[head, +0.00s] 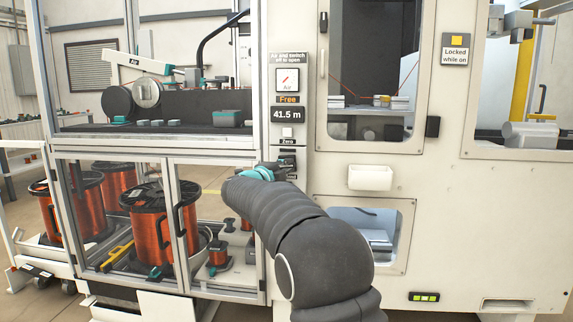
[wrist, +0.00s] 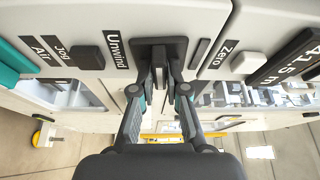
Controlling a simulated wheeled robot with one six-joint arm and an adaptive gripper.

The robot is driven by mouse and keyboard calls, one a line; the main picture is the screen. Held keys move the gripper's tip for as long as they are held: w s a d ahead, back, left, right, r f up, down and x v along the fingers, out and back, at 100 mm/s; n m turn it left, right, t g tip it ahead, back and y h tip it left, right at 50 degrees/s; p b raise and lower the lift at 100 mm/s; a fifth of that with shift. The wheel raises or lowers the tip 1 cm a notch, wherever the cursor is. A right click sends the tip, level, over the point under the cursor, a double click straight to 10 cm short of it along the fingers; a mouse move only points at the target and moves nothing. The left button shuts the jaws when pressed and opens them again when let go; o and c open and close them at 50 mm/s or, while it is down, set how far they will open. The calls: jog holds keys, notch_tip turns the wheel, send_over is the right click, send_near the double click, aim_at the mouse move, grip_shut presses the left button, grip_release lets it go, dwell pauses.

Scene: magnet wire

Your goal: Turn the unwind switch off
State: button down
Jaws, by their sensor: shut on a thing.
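The unwind switch (wrist: 159,62) is a dark lever on a black plate, beside the black "Unwind" label (wrist: 116,50) in the wrist view. My gripper (wrist: 160,78) has its two fingers on either side of the lever and is shut on it. In the head view my gripper (head: 264,173) reaches the lower part of the narrow control panel, below the "Zero" label (head: 287,141). My arm and gripper partly cover the switch there, so its position cannot be read.
The white Zero button (wrist: 249,62) is close to the right of the switch in the wrist view; the Jog button (wrist: 87,57) is to the left. The panel display (head: 288,115) reads 41.5 m under "Free". A glazed cabinet with copper wire spools (head: 150,225) stands left, its handle (head: 180,220) near my arm.

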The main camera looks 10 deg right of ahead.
jog(key=shift+m, duration=0.6)
jog(key=c, duration=1.2)
grip_release()
jog(key=shift+a, duration=0.1)
jog(key=v, duration=1.2)
jog(key=shift+r, duration=0.2)
